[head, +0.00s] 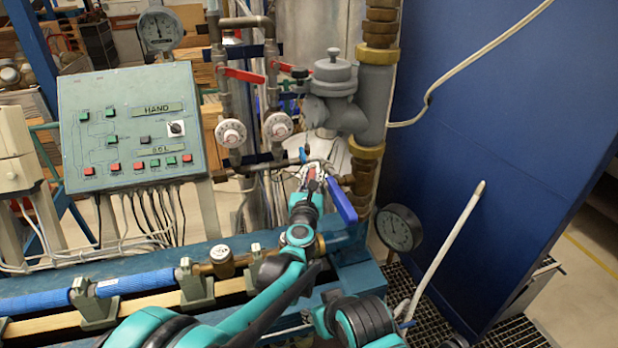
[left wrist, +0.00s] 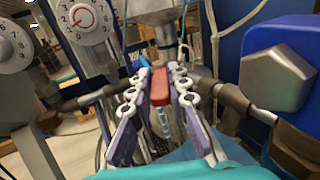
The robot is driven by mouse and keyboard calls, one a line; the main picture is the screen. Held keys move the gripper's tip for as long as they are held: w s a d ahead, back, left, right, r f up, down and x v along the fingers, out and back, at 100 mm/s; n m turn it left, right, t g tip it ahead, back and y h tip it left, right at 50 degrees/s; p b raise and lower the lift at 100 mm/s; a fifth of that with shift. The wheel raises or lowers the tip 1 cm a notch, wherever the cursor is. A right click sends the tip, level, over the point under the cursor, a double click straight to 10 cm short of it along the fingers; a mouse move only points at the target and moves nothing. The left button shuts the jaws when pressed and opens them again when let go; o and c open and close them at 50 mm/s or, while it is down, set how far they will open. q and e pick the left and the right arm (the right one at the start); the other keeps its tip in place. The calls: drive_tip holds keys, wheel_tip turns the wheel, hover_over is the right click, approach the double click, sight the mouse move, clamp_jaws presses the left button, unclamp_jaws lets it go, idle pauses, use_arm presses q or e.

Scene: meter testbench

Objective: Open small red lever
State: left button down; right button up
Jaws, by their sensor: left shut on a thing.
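The small red lever (left wrist: 160,86) shows in the left wrist view as a short red handle between the two fingers of my left gripper (left wrist: 159,76). In the head view my left gripper (head: 313,178) is at the lower pipe, just left of a blue lever handle (head: 341,201). It is shut on the small red lever, with a finger on each side. The fingers hide most of the lever in the head view, and its valve body is hard to make out. My right gripper is not in view.
Two larger red levers (head: 243,75) sit higher on the pipes, above two white round dials (head: 231,133). A grey valve body (head: 335,95) and thick pipe stand close by. A green control panel (head: 130,130) is left; a blue wall (head: 490,130) is right.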

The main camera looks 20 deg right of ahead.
use_arm(q)
drive_tip(key=c, duration=1.4)
unclamp_jaws()
drive_tip(key=shift+c, duration=0.2)
drive_tip(key=v, duration=1.2)
